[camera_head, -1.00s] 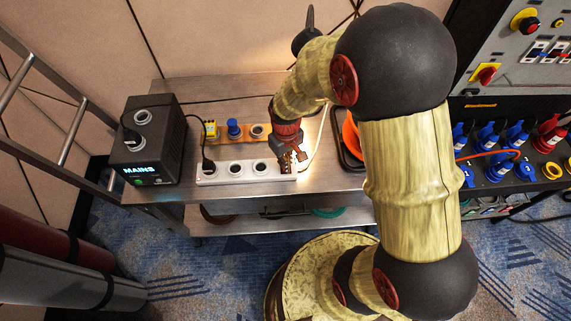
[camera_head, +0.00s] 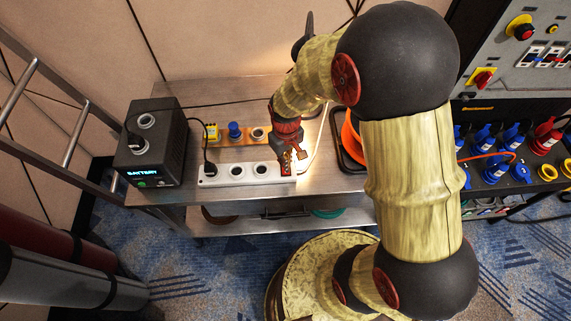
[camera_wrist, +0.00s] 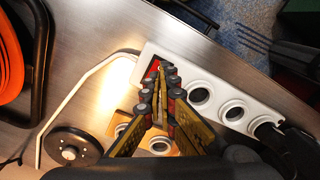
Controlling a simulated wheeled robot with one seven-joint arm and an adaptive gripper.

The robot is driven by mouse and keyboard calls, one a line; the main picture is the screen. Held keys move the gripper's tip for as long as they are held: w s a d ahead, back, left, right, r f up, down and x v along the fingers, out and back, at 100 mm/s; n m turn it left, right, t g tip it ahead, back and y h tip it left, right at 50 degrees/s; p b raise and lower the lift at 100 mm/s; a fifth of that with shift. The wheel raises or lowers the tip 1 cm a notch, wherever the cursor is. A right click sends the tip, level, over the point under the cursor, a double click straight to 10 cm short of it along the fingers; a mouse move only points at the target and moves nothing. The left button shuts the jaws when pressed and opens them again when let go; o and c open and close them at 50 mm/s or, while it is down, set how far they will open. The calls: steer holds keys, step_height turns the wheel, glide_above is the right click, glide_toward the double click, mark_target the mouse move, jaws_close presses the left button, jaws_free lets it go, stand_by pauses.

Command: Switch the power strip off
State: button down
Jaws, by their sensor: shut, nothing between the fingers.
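The white power strip (camera_head: 221,176) lies along the front of the metal table, with a black plug in its left socket and open round sockets beside it. It also shows in the wrist view (camera_wrist: 217,89). Its red switch (camera_wrist: 152,67) is at the end away from the plug, partly hidden by my fingers. My gripper (camera_head: 291,168) points down over that end; it also shows in the wrist view (camera_wrist: 161,66). Its fingers are shut with nothing between them, tips at the switch. I cannot tell whether they touch it. The black box (camera_head: 147,150) at left displays "BATTERY".
An orange strip (camera_head: 218,137) with a yellow plug and a blue plug lies behind the power strip. A black tray with an orange item (camera_head: 351,133) is at right. The box's cable runs across the table. A panel with knobs and connectors (camera_head: 515,70) stands far right.

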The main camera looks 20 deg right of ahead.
steer(key=shift+r+p, duration=1.4)
steer(key=shift+r, duration=0.55)
steer(key=shift+s, duration=0.3)
steer(key=s+r+m+t, duration=0.1)
steer(key=s+r, duration=0.5)
steer(key=r, duration=0.8)
steer(key=s+r+m+t, duration=0.1)
steer(key=s+r+t, duration=0.3)
steer(key=r, duration=1.1)
steer(key=s, duration=0.3)
steer(key=shift+s+t, duration=0.2)
steer(key=shift+t, duration=0.1)
